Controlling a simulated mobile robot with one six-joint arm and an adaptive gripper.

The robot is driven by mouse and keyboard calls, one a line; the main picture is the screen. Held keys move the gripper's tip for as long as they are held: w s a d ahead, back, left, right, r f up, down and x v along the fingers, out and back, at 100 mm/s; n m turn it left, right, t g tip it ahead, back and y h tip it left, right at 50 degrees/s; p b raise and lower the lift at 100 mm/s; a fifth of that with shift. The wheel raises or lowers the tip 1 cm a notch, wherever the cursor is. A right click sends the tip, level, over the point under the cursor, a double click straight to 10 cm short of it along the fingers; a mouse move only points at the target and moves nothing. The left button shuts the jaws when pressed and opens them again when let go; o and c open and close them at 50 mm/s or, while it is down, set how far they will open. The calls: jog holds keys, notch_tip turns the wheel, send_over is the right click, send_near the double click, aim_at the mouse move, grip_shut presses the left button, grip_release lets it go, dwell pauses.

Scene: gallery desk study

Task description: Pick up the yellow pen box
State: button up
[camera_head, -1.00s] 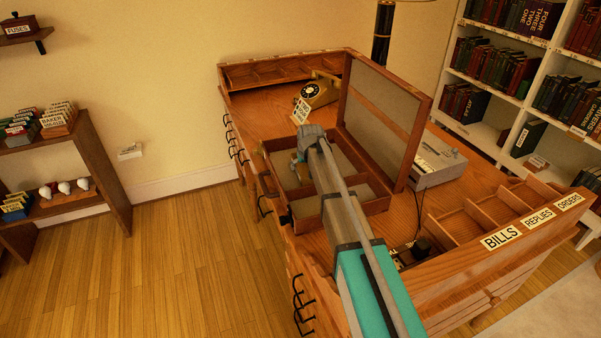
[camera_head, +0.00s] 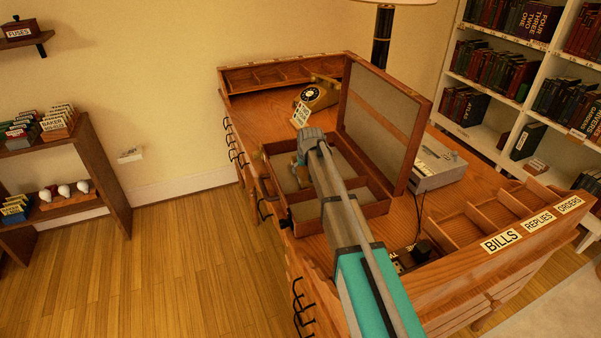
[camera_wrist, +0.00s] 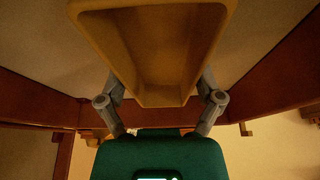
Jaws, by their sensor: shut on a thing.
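The yellow pen box (camera_wrist: 155,60) is a deep, open tray with sloping walls, seen close up in the wrist view. My gripper (camera_wrist: 161,88) is shut on it, with one grey finger against each side. In the head view my arm covers most of the gripper (camera_head: 298,172), and I cannot make out the pen box there. The gripper is over the open wooden case on the desk, at its left compartment.
The wooden case (camera_head: 362,211) has grey-lined compartments and a raised lid (camera_head: 380,118) close to the right of my arm. A telephone (camera_head: 318,96) stands behind, with a small card in front. A grey machine (camera_head: 437,165) and a labelled sorter (camera_head: 500,240) stand right.

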jog(key=shift+r, duration=0.15)
notch_tip(320, 180, up, 3)
jog(key=p, duration=0.3)
jog(key=s+d+r+p, duration=0.9)
jog(key=d+p, duration=0.1)
jog(key=shift+s+r, duration=0.3)
jog(key=shift+r, duration=0.05)
jog(key=shift+d, duration=0.1)
dwell(0.4)
